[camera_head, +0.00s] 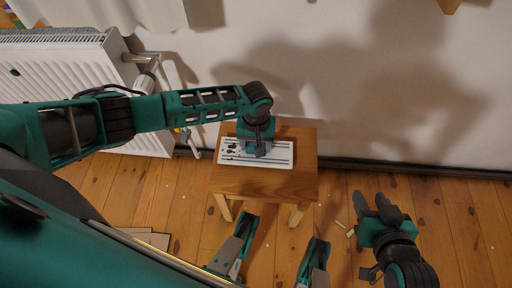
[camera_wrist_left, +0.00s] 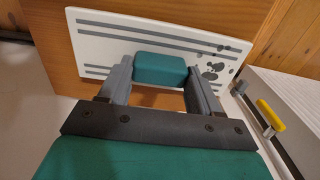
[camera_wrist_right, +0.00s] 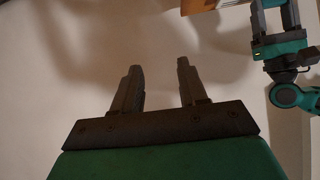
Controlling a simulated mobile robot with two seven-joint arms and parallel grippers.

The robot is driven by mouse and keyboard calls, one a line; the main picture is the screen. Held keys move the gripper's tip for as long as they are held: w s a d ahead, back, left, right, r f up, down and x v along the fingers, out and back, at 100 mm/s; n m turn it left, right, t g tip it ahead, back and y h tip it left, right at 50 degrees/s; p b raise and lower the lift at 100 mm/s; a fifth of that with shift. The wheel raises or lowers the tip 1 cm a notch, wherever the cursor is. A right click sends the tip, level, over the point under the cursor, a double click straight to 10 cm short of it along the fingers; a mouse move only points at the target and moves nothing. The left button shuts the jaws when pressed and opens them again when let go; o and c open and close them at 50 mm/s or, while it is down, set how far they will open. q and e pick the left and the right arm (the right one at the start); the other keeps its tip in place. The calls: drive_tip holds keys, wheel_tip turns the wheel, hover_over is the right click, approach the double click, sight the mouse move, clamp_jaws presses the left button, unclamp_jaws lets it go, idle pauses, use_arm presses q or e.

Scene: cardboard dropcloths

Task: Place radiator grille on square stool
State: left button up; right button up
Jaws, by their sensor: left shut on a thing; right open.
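The radiator grille (camera_head: 277,162) is a white panel with grey slots and dark spots. It lies flat over the back part of the wooden square stool (camera_head: 262,185); I cannot tell whether it fully touches the seat. In the left wrist view the grille (camera_wrist_left: 110,44) has a teal block (camera_wrist_left: 160,68) on it, seemingly its grip. My left gripper (camera_head: 258,148) is over the grille, its fingers (camera_wrist_left: 158,90) shut on either side of that block. My right gripper (camera_head: 371,204) is open and empty, right of the stool; its fingers show in the right wrist view (camera_wrist_right: 160,85).
A white radiator (camera_head: 75,65) with pipes stands left of the stool. A white wall (camera_head: 400,90) with a dark skirting runs behind. Flat cardboard (camera_head: 150,240) lies on the floor at left, and small scraps (camera_head: 346,228) near my right gripper. Wooden floor is clear at right.

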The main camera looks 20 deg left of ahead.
use_arm(q)
drive_tip(key=shift+f, duration=1)
drive_tip(key=o, duration=1.1)
